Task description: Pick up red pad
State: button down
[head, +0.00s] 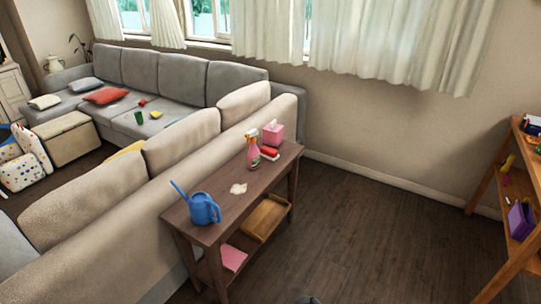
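A small red pad (270,152) with a pale edge lies on the dark wooden console table (222,229), towards its far end. It sits just right of a pink spray bottle (253,151) and in front of a pink tissue box (273,134). My gripper is not clearly in view. Only a small grey piece, which may be part of my arm, shows at the bottom edge, well apart from the pad.
A blue watering can (204,209) and a whitish spill (238,189) are on the table top. A wooden tray (265,218) is on its lower shelf. The sofa back (180,140) runs along the table's left side. Floor (370,225) is clear up to the right shelf (497,172).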

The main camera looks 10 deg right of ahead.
aim_at(269, 154)
jog(key=u, duration=0.05)
jog(key=i, duration=0.95)
jog(key=z, duration=0.05)
